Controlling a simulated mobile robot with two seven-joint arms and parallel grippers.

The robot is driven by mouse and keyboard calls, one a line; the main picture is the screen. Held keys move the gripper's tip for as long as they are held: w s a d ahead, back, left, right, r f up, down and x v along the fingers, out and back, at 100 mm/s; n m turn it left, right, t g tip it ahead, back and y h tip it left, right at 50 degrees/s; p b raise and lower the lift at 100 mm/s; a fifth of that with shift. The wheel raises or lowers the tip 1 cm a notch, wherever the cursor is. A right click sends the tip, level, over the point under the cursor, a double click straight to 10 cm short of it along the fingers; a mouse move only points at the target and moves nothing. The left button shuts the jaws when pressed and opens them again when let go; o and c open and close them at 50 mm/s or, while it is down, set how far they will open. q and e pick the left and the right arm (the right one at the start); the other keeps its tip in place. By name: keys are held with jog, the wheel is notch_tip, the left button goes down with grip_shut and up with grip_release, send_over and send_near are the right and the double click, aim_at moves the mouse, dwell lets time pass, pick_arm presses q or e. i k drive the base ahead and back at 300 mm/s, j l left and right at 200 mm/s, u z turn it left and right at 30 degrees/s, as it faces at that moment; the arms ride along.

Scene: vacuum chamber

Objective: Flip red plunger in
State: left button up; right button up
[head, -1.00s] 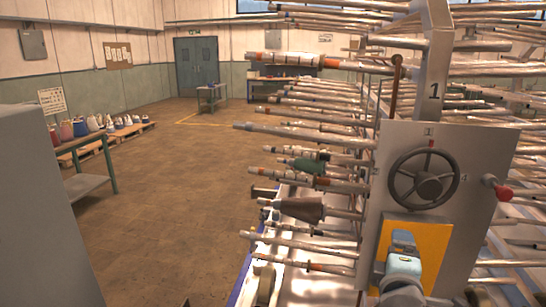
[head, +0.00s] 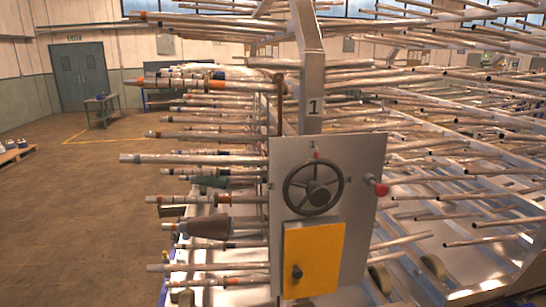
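The red plunger (head: 381,190) is a red knob on a short pale collar at the right edge of the grey control panel (head: 350,220). It sticks out from the panel, level with the dark handwheel (head: 313,187) to its left. A smaller red mark (head: 316,154) shows above the wheel. A yellow door or plate (head: 313,262) with a dark knob (head: 297,272) is below the wheel. Neither of my grippers is in view.
A large rack of metal tubes fills the right and middle, many tube ends (head: 130,158) sticking out left of the panel. The brown floor (head: 70,220) at left is open. A small table (head: 100,110) and double doors (head: 80,76) stand at the back.

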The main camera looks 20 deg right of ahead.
aim_at(381, 190)
jog(key=i+z, duration=0.25)
jog(key=z, duration=0.15)
jog(key=i+j+z, duration=0.15)
jog(key=z, duration=0.25)
